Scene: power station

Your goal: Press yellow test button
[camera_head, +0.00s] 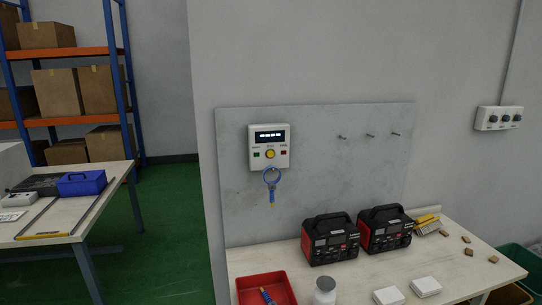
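The yellow test button (270,154) is a small round button in the middle of a white control box (283,162). The box hangs on a grey wall panel (330,180) near its upper left. The box has a dark lit display (269,136) above the button, a green button (257,155) on the left and a red button (284,152) on the right. A blue ring with a blue and yellow probe (272,187) hangs just below the box. Neither of my grippers shows in this view.
Three pegs (370,135) stick out right of the control box. Space before the button looks clear.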

